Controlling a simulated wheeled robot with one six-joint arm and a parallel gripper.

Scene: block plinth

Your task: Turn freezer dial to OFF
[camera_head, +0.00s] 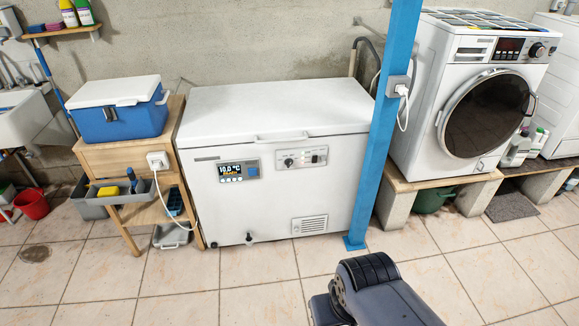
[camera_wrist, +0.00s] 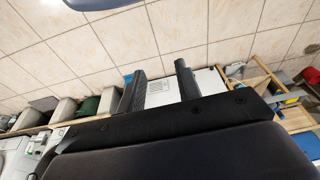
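The white chest freezer (camera_head: 275,112) stands against the wall with its lid shut. Its dial (camera_head: 288,162) is a small dark knob on the grey control panel at the front; its marks are too small to read. A lit display (camera_head: 239,171) sits left of the panel. My gripper (camera_wrist: 160,68) shows in the wrist view with two dark fingers apart and nothing between them. The freezer's lower front with its vent (camera_wrist: 159,87) shows beyond the fingers. The dial is hidden in the wrist view. In the head view only my arm shows, low and in front of the freezer.
A blue post (camera_head: 385,110) with a plugged socket stands at the freezer's right front. A wooden stand (camera_head: 130,150) with a blue cooler (camera_head: 119,118) is on the left. A washing machine (camera_head: 470,100) stands on the right. The tiled floor (camera_head: 260,275) before the freezer is clear.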

